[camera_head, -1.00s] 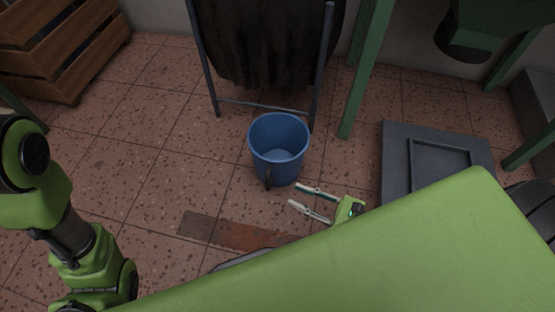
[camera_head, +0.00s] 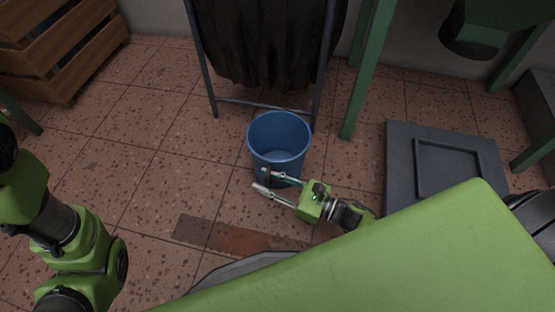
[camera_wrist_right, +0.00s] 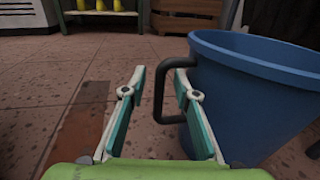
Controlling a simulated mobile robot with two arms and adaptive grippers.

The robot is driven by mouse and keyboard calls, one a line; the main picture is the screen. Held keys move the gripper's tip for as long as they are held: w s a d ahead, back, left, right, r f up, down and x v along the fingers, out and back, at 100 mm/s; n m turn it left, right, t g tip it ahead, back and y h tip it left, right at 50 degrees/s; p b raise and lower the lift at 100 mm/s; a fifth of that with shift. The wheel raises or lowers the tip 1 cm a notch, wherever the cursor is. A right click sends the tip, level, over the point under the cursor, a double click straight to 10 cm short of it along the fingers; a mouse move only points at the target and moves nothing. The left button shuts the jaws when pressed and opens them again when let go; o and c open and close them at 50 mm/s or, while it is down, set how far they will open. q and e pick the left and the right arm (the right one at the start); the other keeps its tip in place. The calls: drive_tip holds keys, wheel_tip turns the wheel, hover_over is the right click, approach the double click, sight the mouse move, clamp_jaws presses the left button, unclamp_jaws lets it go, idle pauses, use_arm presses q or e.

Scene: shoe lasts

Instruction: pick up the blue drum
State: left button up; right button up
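The blue drum (camera_head: 278,140) stands upright on the tiled floor, open at the top and empty as far as I see. In the right wrist view the drum (camera_wrist_right: 255,95) fills the right side, with its dark handle (camera_wrist_right: 160,92) facing left. My right gripper (camera_head: 264,181) is open at the drum's near side. In the right wrist view its fingers (camera_wrist_right: 160,75) stand apart, with the handle's upright part between or just beyond their tips; contact is not clear. My left arm shows at the left of the head view, but its gripper is out of view.
A metal rack with dark cloth (camera_head: 265,45) stands behind the drum. A wooden crate (camera_head: 65,45) is at the back left. A grey floor plate (camera_head: 400,160) lies to the right, and a rusty strip (camera_head: 205,232) lies in front. The floor left of the drum is clear.

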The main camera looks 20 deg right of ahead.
clamp_jaws()
drive_tip(key=shift+r, duration=0.1)
drive_tip(key=shift+r, duration=0.15)
